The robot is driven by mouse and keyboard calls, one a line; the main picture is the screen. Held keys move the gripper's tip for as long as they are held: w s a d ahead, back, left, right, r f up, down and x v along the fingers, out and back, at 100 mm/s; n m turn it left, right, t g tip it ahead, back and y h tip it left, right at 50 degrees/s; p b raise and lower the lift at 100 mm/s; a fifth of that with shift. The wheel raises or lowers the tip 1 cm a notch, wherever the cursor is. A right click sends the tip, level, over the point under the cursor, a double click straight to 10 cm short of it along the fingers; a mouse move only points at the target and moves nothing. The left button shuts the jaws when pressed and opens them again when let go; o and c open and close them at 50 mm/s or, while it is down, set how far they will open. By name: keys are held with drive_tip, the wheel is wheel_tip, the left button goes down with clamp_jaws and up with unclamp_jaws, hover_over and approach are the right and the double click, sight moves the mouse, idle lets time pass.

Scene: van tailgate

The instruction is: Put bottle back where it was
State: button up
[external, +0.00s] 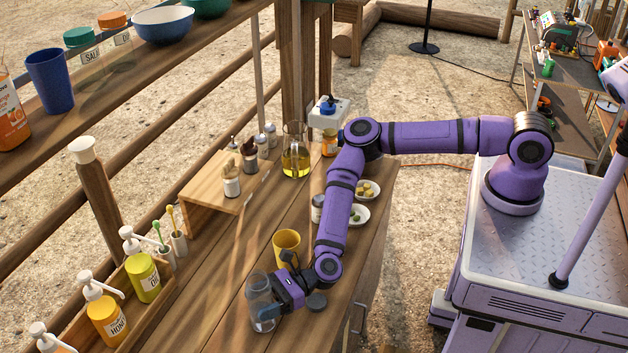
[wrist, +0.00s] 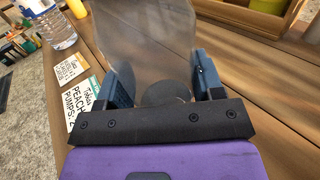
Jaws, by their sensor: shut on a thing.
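A clear, see-through container (external: 258,287) stands upright at the near end of the wooden counter. My gripper (external: 268,312) is shut around its lower part from the right. In the wrist view the clear container (wrist: 150,40) fills the space between the two blue fingers of my gripper (wrist: 162,78). Whether its base touches the counter I cannot tell. A clear bottle with a blue and white label (wrist: 50,25) stands apart at the upper left of the wrist view; I cannot make it out in the external view.
A wooden rack (external: 165,297) with pump bottles stands left. Written cards (wrist: 82,100) lie on the counter. A glass jug with yellow liquid (external: 296,160) is farther back.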

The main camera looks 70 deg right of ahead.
drive_tip(key=o, duration=1.1)
drive_tip(key=shift+f, duration=0.1)
drive_tip(key=shift+c, duration=0.2)
drive_tip(key=shift+o, duration=0.3)
drive_tip(key=v, duration=1.2)
